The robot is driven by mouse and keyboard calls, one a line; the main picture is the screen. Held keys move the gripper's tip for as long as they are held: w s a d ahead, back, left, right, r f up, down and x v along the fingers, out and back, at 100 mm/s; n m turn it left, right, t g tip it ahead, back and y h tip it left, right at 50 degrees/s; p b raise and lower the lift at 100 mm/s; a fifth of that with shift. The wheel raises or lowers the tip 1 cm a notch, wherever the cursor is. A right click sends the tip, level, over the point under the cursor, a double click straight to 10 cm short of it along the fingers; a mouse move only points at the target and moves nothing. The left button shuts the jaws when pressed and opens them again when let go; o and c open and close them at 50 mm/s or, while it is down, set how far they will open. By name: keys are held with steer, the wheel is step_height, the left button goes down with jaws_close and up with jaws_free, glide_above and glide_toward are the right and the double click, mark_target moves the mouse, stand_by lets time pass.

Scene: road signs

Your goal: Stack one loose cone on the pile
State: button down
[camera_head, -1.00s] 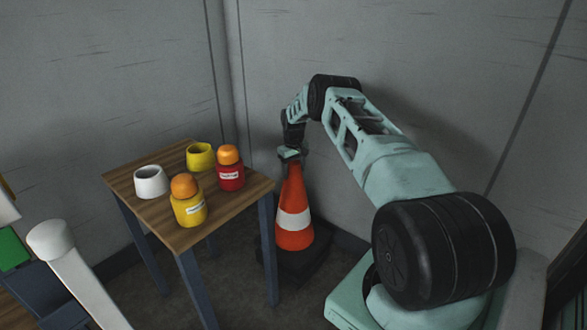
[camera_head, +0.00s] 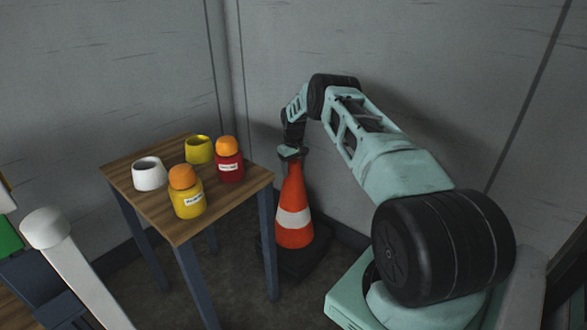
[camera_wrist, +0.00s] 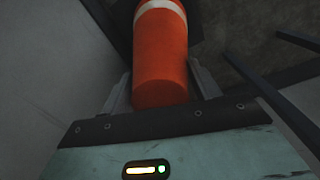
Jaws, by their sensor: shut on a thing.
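An orange cone (camera_head: 293,219) with a white band and a dark base hangs or stands upright between the small table and the wall; I cannot tell whether its base touches the floor. My gripper (camera_head: 291,152) is shut on the top of this cone. In the wrist view the cone (camera_wrist: 161,62) runs away from between the two fingers (camera_wrist: 165,88), one on each side of its tip. No other cone and no pile shows in these frames.
A small wooden table (camera_head: 135,178) with dark legs stands left of the cone, close to it. It bears a white cup (camera_head: 149,173), a yellow cup (camera_head: 199,150), a yellow bottle (camera_head: 187,201) and a red bottle (camera_head: 229,165). A white post (camera_head: 65,262) stands at the lower left. Grey walls close the corner behind.

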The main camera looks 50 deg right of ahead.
steer(key=shift+c, duration=1.4)
jaws_free()
steer(key=shift+f, duration=0.2)
step_height(320, 180, up, 18)
steer(key=p, duration=0.2)
steer(key=shift+f+p, duration=0.2)
steer(key=shift+p, duration=0.2)
